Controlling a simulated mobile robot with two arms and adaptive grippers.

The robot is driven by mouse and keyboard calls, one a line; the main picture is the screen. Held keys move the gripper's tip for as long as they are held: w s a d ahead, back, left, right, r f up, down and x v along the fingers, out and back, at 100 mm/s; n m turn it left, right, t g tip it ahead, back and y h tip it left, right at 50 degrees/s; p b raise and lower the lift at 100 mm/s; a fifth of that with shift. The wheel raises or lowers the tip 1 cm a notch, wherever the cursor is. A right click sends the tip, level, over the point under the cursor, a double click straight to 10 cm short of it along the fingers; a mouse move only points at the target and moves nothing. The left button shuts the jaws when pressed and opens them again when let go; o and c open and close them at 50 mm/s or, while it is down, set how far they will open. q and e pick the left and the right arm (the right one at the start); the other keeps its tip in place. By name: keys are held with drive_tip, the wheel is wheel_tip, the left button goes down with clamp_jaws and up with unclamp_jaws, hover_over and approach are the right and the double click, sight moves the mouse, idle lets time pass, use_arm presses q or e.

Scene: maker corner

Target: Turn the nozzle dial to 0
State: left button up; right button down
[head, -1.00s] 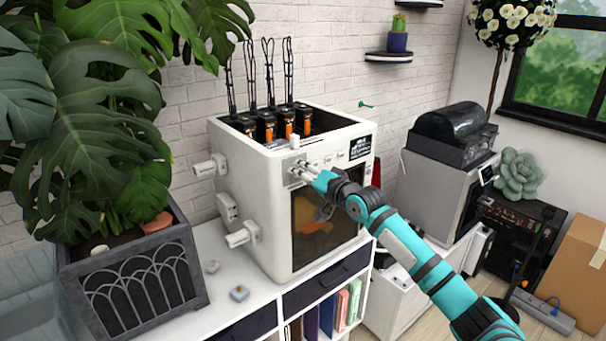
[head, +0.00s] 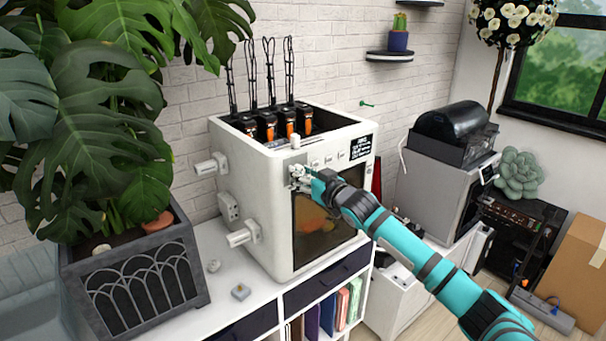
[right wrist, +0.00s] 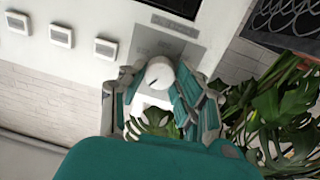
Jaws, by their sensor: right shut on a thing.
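The white nozzle dial (right wrist: 159,73) sits on a grey plate on the front of the white 3D printer (head: 255,190). In the right wrist view it is a round white knob between my right gripper's fingers (right wrist: 155,90), which are shut on it. In the head view my right gripper (head: 300,178) is at the upper left corner of the printer's front and hides the dial. The dial's setting and scale marks are too small to read. My left gripper is in neither view.
A row of square buttons (right wrist: 60,35) is beside the dial. A dark sign (head: 358,147) is at the front's right end, above a dark window (head: 325,230). Spools stand in the open top. A large potted plant (head: 130,265) is at left.

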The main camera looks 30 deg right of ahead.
drive_tip(key=n, duration=0.6)
drive_tip(key=shift+a+f, duration=0.1)
drive_tip(key=shift+f, duration=0.2)
idle(0.4)
drive_tip(key=c, duration=1.1)
unclamp_jaws()
drive_tip(key=shift+o, duration=0.7)
drive_tip(key=shift+r, duration=0.15)
drive_tip(key=s, duration=1.2)
